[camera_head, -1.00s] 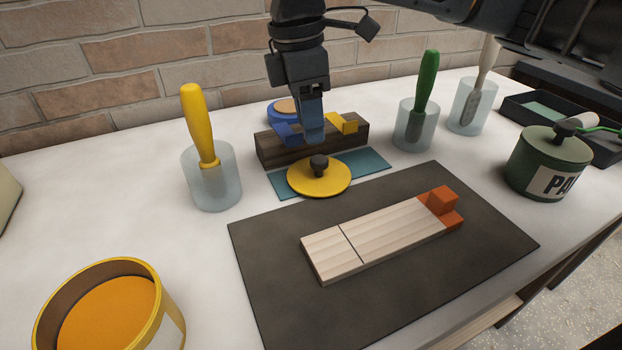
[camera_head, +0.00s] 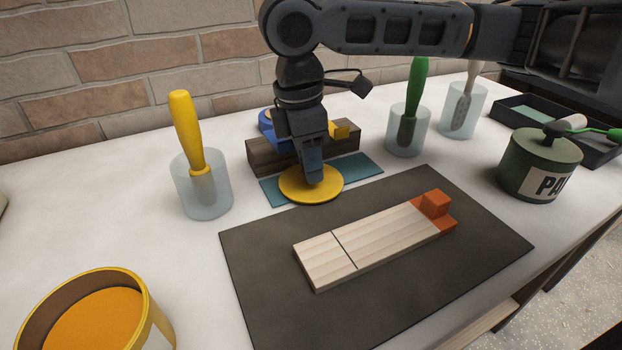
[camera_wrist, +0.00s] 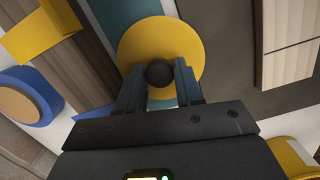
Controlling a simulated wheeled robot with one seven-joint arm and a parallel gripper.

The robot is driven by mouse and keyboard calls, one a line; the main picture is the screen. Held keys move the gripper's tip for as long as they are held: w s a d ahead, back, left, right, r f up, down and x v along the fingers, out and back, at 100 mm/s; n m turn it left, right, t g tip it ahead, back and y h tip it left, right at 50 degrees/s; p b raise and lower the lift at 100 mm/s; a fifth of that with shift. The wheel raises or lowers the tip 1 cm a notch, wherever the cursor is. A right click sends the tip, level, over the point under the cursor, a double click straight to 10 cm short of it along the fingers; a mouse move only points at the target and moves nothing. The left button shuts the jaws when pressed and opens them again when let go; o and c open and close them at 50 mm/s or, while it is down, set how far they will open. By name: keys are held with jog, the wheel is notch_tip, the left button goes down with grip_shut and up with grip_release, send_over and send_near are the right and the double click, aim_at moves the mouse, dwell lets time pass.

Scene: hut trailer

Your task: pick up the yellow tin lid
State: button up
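The yellow tin lid (camera_head: 296,190) is a round disc lying flat on the teal mat (camera_head: 358,169). Its dark round knob (camera_wrist: 159,74) shows in the wrist view at the middle of the lid (camera_wrist: 150,40). My gripper (camera_head: 314,178) points down over the lid and hides the knob in the head view. In the wrist view the two fingers of my gripper (camera_wrist: 160,70) stand apart on either side of the knob. They look open around it; whether they touch it is hard to tell.
A wooden block (camera_head: 275,158) with blue and yellow pieces stands close behind the lid. A yellow-handled brush in a glass (camera_head: 205,192) stands left, a green-handled one in a glass (camera_head: 407,132) right. An open tin of orange paint (camera_head: 150,330) is front left; a green paint tin (camera_head: 540,165) is right.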

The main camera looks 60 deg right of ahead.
jog(key=c, duration=0.6)
